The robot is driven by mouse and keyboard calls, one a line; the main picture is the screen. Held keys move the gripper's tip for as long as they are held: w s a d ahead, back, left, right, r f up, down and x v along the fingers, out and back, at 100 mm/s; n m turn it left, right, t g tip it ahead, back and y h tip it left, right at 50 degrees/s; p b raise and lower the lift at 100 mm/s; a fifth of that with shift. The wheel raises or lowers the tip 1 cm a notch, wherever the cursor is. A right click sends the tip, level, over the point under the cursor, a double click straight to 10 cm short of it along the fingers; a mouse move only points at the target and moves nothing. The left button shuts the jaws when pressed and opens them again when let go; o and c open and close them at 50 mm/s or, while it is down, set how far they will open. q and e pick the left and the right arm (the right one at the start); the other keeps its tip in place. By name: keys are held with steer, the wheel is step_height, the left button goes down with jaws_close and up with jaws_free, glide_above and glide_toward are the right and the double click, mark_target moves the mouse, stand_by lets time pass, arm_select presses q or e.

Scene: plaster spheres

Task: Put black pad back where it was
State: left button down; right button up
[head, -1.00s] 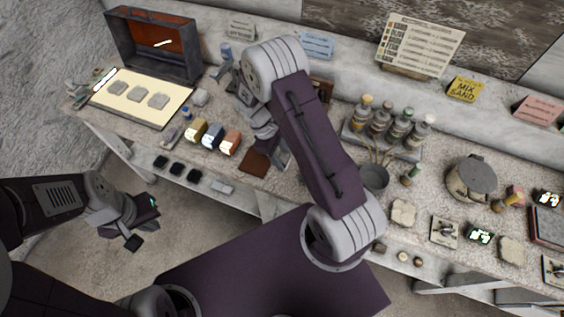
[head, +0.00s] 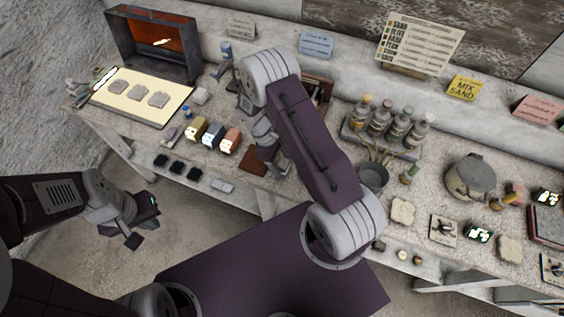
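Three small black pads lie in a row on the front ledge at the left: a left one (head: 160,161), a middle one (head: 177,168) and a right one (head: 194,174). A small dark block (head: 378,245) sits on the front ledge beside my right arm's base. My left gripper (head: 143,220) hangs in front of the bench at lower left, fingers apart, with nothing visible between them. My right gripper (head: 268,160) points down over the bench beside a dark brown plate (head: 252,163). My own arm partly hides its fingers, so its grip is unclear.
A grey block (head: 221,187) lies right of the black pads. Yellow, blue and red-brown blocks stand behind them. A lit panel (head: 130,113) with grey pieces is at back left. Bottles, a cup (head: 373,176) and a lidded pot (head: 470,178) stand right of my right arm.

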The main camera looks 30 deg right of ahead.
steer(key=shift+r, duration=0.1)
steer(key=shift+r, duration=0.3)
steer(key=b+v, duration=0.1)
steer(key=v, duration=1.1)
steer(key=s+r+m+t+y, duration=0.1)
steer(key=s+r+m+t, duration=0.1)
steer(key=s+m, duration=0.2)
steer(key=s+a+r+m+t+y, duration=0.1)
steer(key=s+m, duration=0.3)
steer(key=s, duration=0.4)
steer(key=shift+a+r+t+y, duration=0.3)
steer(key=shift+r+t+y, duration=0.25)
steer(key=shift+t, duration=0.25)
steer(key=shift+s, duration=0.2)
steer(key=shift+w, duration=0.1)
steer(key=shift+a, duration=0.1)
